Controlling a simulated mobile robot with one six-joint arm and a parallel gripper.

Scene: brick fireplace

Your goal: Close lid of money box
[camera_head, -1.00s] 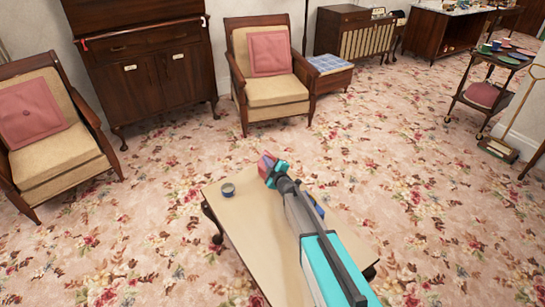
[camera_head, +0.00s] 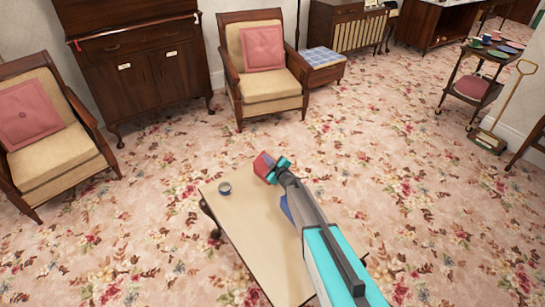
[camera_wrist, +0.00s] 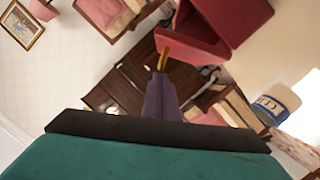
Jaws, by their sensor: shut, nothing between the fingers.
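The red money box (camera_head: 263,163) stands at the far end of the low table (camera_head: 245,225), just beyond my gripper (camera_head: 276,170). In the wrist view the money box (camera_wrist: 238,22) is at the upper right, with a red panel that looks like its lid (camera_wrist: 192,42) standing open to the left. My gripper (camera_wrist: 162,62) is shut and empty, its tip overlapping the lower edge of that panel. I cannot tell whether they touch. My arm hides part of the table and of the box's near side in the head view.
A small blue-banded tin (camera_head: 224,188) stands on the table left of the box; it also shows in the wrist view (camera_wrist: 272,104). A blue object (camera_head: 286,208) is partly hidden by my arm. Armchairs (camera_head: 263,70) and a dark cabinet (camera_head: 135,65) stand beyond open carpet.

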